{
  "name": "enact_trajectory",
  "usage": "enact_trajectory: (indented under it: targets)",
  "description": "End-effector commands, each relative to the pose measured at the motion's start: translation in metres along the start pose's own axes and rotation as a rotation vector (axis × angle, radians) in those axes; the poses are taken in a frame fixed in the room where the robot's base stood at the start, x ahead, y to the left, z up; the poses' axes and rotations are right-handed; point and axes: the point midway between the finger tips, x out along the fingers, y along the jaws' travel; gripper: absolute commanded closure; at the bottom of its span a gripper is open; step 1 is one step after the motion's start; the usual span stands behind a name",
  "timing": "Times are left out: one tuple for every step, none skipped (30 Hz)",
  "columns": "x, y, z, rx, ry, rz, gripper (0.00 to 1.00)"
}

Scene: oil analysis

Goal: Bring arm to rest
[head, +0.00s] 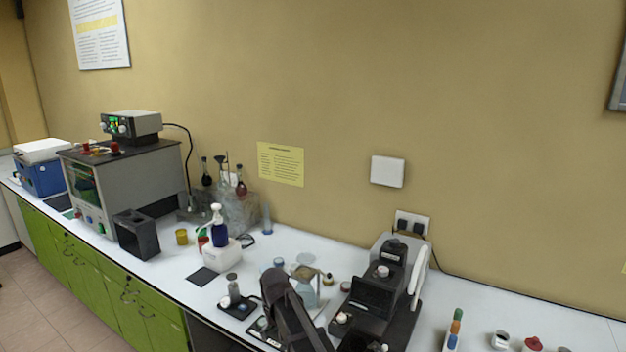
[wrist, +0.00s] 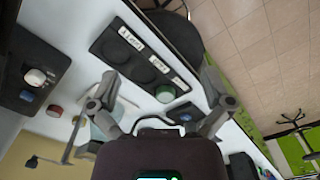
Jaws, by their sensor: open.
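My gripper (wrist: 158,78) shows in the wrist view with its two grey fingers spread wide apart. It is open and nothing is held between the fingers. It hangs over the white bench top, near a black tray (wrist: 128,58) with round recesses and white labels. In the head view my dark arm (head: 283,295) rises at the bottom middle in front of the bench items; I cannot make out the fingers there.
A black instrument (head: 378,295) stands right of my arm. A white dispenser base with a blue bottle (head: 220,237) and a grey cabinet (head: 135,185) stand to the left. Small vials and glassware crowd around the arm. The bench edge and tiled floor (wrist: 270,75) show in the wrist view.

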Motion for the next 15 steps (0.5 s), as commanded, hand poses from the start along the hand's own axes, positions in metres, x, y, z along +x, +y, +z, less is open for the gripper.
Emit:
enact_trajectory:
  targets:
    - [0.000,0.010,0.010,0.013,0.000,0.000,0.00]
    - [0.000,0.016,0.014,0.021,0.000,0.000,0.00]
    - [0.000,0.024,0.020,0.032,0.000,0.000,0.00]
    - [0.000,0.030,0.026,0.042,0.000,0.000,0.00]
    - [0.000,0.036,0.031,0.051,0.000,0.000,0.00]
    - [0.000,0.048,0.041,0.067,0.000,0.000,0.00]
    - [0.000,0.055,0.049,0.079,0.000,0.000,0.00]
    - [0.000,0.064,0.057,0.093,0.000,0.000,0.00]
    - [0.000,0.075,0.068,0.111,0.000,0.000,0.00]
    - [0.000,0.084,0.077,0.126,0.000,0.000,0.00]
    - [0.000,0.092,0.086,0.140,0.000,0.000,0.00]
    - [0.000,0.103,0.097,0.159,0.000,0.000,0.00]
    - [0.000,0.110,0.106,0.172,0.000,0.000,0.00]
    - [0.000,0.118,0.115,0.187,0.000,0.000,0.00]
    - [0.000,0.127,0.126,0.205,0.000,0.000,0.00]
